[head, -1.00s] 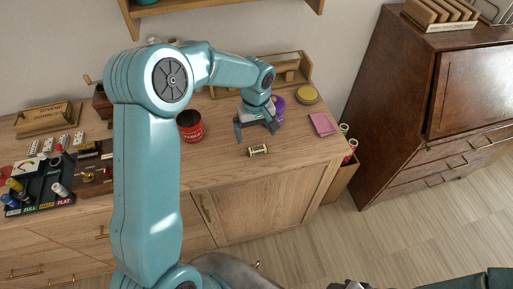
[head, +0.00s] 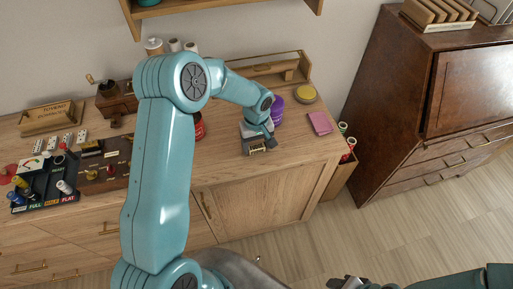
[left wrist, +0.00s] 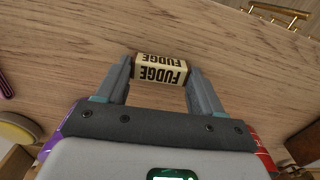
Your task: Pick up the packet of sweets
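The packet of sweets is a small cream and dark box marked FUDGE (left wrist: 160,70), lying on the wooden cabinet top. In the head view the packet (head: 258,151) is partly hidden by my left gripper (head: 259,149). In the left wrist view my left gripper (left wrist: 160,76) is open, its fingertips on either side of the packet's ends with little gap. I cannot tell whether either finger touches it. My right gripper (head: 346,283) shows only in part at the bottom edge of the head view; its fingers are unclear.
A purple tub (head: 277,108) and a yellow-lidded tin (head: 305,94) stand behind my left gripper. A red tin (head: 199,127) is partly hidden by my arm. A pink booklet (head: 320,123) lies to the right. The cabinet's front edge is close to the packet.

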